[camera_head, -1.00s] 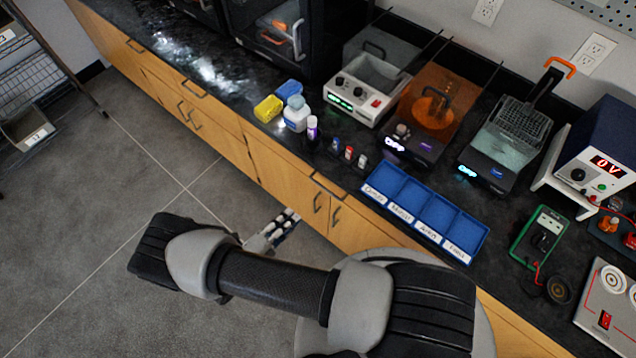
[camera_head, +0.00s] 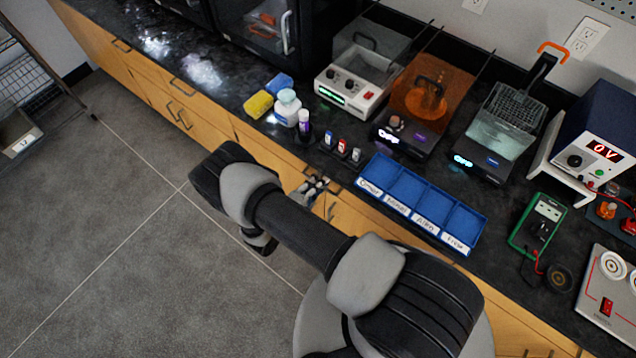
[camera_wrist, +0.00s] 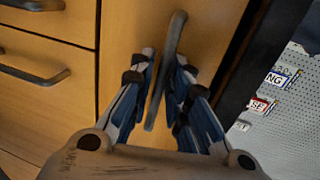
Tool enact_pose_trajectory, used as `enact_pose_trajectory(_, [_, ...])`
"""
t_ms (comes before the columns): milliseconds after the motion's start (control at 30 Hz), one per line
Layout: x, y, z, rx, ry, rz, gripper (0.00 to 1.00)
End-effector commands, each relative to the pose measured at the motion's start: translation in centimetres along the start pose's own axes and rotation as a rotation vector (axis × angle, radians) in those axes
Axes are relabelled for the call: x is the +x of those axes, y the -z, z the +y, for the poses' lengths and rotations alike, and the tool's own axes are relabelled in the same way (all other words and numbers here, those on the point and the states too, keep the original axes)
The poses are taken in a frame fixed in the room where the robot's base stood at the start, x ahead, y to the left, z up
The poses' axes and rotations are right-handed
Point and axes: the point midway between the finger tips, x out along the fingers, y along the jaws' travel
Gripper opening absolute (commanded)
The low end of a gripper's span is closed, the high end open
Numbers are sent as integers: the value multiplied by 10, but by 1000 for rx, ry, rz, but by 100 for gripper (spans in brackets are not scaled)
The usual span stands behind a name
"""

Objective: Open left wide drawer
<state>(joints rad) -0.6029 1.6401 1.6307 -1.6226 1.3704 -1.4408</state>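The wide wooden drawer front (camera_head: 266,150) lies just under the dark countertop, left of the blue tray. My gripper (camera_head: 318,184) is at its handle, which is mostly hidden behind the fingers in the head view. In the wrist view the dark bar handle (camera_wrist: 165,75) stands on the wooden front. My open gripper (camera_wrist: 165,62) has one finger on each side of this bar, with gaps showing beside it. I cannot tell whether a finger touches it. The drawer looks closed.
Two door handles (camera_wrist: 35,75) show at the left of the wrist view. The blue labelled tray (camera_head: 375,188), small bottles (camera_head: 287,108) and a white heated bath (camera_head: 350,87) stand on the countertop.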

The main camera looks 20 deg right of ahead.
Motion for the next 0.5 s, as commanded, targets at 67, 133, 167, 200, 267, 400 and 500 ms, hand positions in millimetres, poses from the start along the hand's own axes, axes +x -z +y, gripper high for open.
enact_pose_trajectory(67, [1, 0, 0, 0, 0, 0, 16])
enact_pose_trajectory(133, [1, 0, 0, 0, 0, 0, 16])
enact_pose_trajectory(167, [1, 0, 0, 0, 0, 0, 16])
enact_pose_trajectory(200, [1, 0, 0, 0, 0, 0, 16])
enact_pose_trajectory(267, [1, 0, 0, 0, 0, 0, 15])
enact_pose_trajectory(400, [1, 0, 0, 0, 0, 0, 6])
enact_pose_trajectory(500, [1, 0, 0, 0, 0, 0, 0])
